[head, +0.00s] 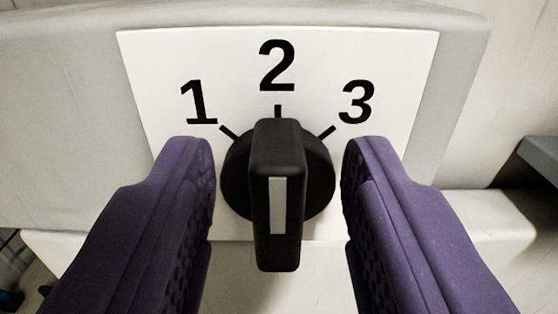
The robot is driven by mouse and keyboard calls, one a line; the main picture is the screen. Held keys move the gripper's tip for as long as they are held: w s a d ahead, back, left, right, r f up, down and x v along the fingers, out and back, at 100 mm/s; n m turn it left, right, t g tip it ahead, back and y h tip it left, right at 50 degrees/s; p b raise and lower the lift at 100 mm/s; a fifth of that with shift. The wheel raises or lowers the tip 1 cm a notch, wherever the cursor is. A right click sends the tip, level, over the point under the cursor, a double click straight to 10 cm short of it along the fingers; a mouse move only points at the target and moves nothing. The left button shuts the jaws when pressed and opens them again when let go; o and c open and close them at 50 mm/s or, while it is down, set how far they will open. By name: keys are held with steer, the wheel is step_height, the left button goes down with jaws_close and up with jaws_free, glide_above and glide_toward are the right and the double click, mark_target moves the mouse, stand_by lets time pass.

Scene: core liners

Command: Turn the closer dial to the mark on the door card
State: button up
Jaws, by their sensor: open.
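A black dial (278,180) with a raised upright bar handle sits in the middle of the head view, on a white plate (150,60) marked 1, 2 and 3. A light stripe (278,205) runs along the handle's face. The handle stands upright, its top in line with the tick under the 2. My gripper (278,152) is open, with one purple finger on each side of the dial. A gap shows between each finger and the bar handle. I see no door card in this view.
The plate is fixed to a pale grey housing (70,110). A pale ledge (490,225) runs below it. A dark grey edge (541,155) juts in at the far right. Some dark clutter shows at the lower left.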

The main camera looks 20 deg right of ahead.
jaws_close()
steer(key=shift+n+b, duration=0.3)
steer(key=shift+b, duration=0.15)
steer(key=n+b, duration=0.3)
steer(key=b, duration=0.1)
steer(key=shift+w+a+f, duration=0.1)
steer(key=shift+a+f, duration=0.15)
steer(key=shift+a, duration=0.1)
steer(key=shift+w+a+n+b, duration=0.15)
steer(key=shift+n+b, duration=0.45)
steer(key=shift+n, duration=0.7)
steer(key=shift+s+a+n+b, duration=0.15)
steer(key=shift+n+b, duration=0.4)
steer(key=shift+n, duration=0.75)
steer(key=shift+w+a+f, duration=0.1)
